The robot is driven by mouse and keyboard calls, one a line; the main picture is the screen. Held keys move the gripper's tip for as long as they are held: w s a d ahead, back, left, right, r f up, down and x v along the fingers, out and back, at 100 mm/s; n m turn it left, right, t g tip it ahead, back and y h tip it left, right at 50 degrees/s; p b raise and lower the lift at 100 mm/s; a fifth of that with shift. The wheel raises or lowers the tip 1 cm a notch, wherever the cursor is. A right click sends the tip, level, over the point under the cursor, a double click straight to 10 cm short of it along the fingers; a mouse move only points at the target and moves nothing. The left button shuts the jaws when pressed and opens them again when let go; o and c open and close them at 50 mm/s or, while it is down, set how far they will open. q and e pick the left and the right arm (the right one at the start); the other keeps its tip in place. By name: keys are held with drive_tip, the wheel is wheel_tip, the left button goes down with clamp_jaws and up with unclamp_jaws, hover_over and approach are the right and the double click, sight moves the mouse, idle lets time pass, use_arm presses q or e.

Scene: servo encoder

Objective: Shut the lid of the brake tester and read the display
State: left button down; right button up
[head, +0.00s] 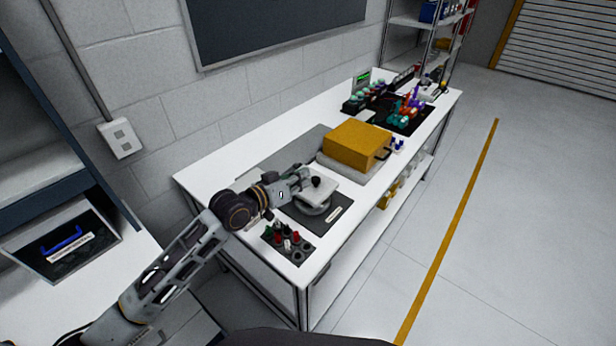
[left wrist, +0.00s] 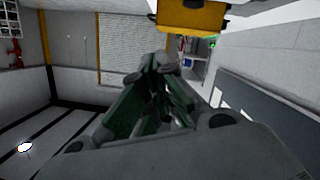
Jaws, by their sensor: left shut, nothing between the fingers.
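A pale grey device, which looks like the brake tester (head: 322,191), stands on a dark mat near the front end of the white bench. It has a flat, plate-like top over a round base and a black knob (head: 316,182). My left gripper (head: 304,176) is at the left, far side of this top, close to the knob. I cannot tell if it touches. In the left wrist view my left gripper (left wrist: 155,68) has its fingers together and empty. The arm partly hides the device, and I cannot make out how far the lid is shut. No readable display shows on it. My right gripper is out of view.
A yellow box (head: 356,145) sits behind the device; it also shows in the left wrist view (left wrist: 190,14). A rack of small red, green and grey parts (head: 288,243) is at the front corner. A small green-lit screen (head: 362,78) and coloured parts stand farther back.

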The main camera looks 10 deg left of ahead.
use_arm(q)
drive_tip(key=shift+b+v, duration=0.35)
drive_tip(key=shift+v, duration=1.95)
drive_tip(key=shift+s+d, duration=0.15)
drive_tip(key=shift+d, duration=0.05)
